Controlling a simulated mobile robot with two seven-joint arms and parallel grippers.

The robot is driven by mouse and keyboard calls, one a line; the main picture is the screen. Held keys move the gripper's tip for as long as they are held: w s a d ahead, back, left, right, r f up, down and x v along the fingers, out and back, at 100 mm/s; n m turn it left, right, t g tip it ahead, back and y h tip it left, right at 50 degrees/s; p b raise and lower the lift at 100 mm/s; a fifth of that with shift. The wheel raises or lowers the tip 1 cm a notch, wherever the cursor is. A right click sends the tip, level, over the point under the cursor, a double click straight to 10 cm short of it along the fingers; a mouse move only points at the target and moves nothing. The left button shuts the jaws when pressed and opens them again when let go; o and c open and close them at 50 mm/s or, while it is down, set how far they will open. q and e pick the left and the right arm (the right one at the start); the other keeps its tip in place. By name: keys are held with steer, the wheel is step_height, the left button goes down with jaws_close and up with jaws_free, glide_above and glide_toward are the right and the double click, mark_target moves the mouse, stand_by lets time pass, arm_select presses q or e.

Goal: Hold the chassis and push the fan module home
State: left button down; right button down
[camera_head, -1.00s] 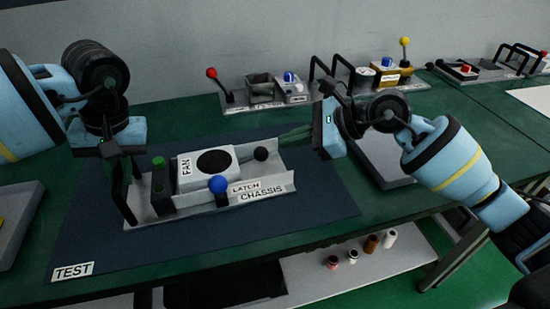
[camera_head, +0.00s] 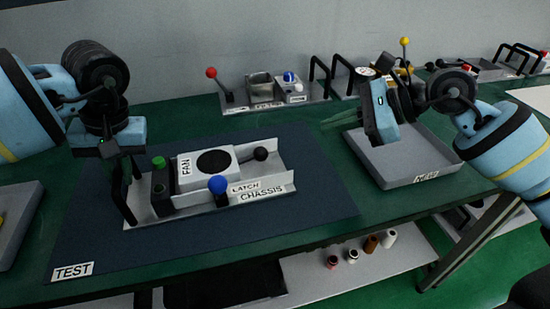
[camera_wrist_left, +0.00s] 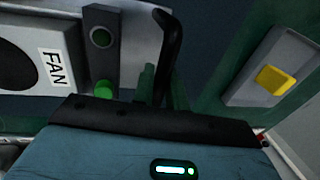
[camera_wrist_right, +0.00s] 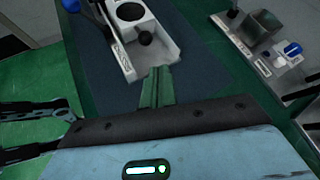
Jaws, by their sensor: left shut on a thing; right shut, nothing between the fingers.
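The grey chassis (camera_head: 275,188) lies on the dark TEST mat. The white fan module (camera_head: 230,155) sits in it, close to the dark block with the green button (camera_head: 158,162); I cannot tell whether they touch. A black ball knob (camera_head: 261,154) is at the fan's right side. The blue-knobbed latch (camera_head: 217,184) stands upright at the front. My left gripper (camera_wrist_left: 164,88) is shut on the chassis's black handle (camera_wrist_left: 172,40). My right gripper (camera_head: 335,122) is shut and empty, right of the chassis and apart from it; its closed fingers show in the right wrist view (camera_wrist_right: 157,84).
A grey tray (camera_head: 412,180) stands on the bench below and beside my right gripper. Fixtures with a red-knobbed lever (camera_head: 211,73) and a blue knob (camera_head: 289,76) line the back. The mat (camera_head: 320,205) is clear right of the chassis.

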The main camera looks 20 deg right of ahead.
arm_select(q)
steer(key=shift+s+f, duration=0.1)
steer(key=shift+f, duration=0.15)
arm_select(e)
steer(key=v, duration=0.3)
steer(key=shift+s+d+r, duration=0.1)
arm_select(q)
steer(key=c, duration=1.4)
jaws_free()
steer(key=shift+c, duration=0.2)
steer(key=shift+o, duration=0.6)
steer(key=shift+r, duration=0.1)
steer(key=shift+r, duration=0.15)
step_height(320, 180, up, 12)
steer(key=d, duration=0.2)
steer(key=shift+d+f, duration=0.2)
steer(key=shift+d, duration=0.05)
